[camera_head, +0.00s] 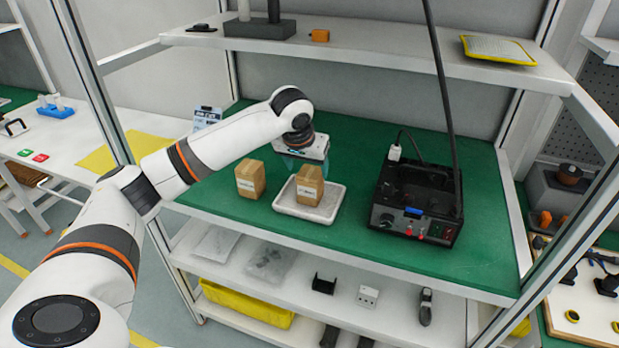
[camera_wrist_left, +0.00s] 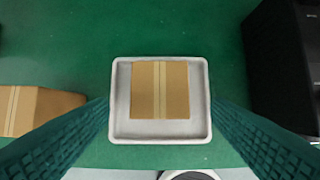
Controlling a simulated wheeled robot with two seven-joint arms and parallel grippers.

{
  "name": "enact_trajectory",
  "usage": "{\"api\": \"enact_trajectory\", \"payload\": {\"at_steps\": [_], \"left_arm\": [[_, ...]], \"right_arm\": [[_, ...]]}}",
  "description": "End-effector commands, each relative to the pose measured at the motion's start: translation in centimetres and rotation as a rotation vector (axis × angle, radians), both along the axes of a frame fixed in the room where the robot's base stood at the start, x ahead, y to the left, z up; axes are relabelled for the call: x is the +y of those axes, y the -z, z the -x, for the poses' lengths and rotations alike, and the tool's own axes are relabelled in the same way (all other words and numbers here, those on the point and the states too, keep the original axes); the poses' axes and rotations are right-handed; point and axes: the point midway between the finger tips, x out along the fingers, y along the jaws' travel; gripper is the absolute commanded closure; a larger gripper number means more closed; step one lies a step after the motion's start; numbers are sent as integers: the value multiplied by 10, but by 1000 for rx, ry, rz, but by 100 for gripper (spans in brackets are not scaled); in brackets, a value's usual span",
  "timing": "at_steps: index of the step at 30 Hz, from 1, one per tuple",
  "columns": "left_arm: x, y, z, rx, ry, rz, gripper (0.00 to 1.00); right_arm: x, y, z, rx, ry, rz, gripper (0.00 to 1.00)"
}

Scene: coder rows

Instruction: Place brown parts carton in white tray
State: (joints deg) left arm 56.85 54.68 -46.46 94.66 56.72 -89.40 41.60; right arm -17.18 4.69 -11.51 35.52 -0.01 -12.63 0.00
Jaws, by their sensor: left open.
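A brown parts carton (camera_head: 310,184) stands in the white tray (camera_head: 326,215) on the green bench mat. In the left wrist view the carton (camera_wrist_left: 160,90) lies inside the rim of the tray (camera_wrist_left: 160,136), with bare tray floor on both sides. A second brown carton (camera_head: 250,179) stands on the mat left of the tray; it also shows in the left wrist view (camera_wrist_left: 40,110). My left gripper (camera_head: 303,162) is open above and behind the tray. Its teal fingers stand apart on either side of the carton in the wrist view, touching nothing visible. My right gripper is not in view.
A black device with knobs and cables (camera_head: 417,200) stands close to the right of the tray. A shelf (camera_head: 370,48) runs above the bench. The green mat (camera_head: 480,255) is clear at the front right. A lower shelf holds bags and small parts.

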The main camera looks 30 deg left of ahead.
Motion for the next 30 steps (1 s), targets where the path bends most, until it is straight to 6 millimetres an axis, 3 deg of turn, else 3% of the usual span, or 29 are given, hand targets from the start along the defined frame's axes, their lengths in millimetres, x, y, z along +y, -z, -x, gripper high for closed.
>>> {"api": "enact_trajectory", "payload": {"at_steps": [3, 9, 30], "left_arm": [[-2, -18, 7, -2, 0, 0, 27], [-3, -33, 14, 0, 1, 0, 27], [-3, -34, 14, 1, 0, -1, 27]], "right_arm": [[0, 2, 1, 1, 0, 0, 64], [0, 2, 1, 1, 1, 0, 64], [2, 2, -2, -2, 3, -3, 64]]}}
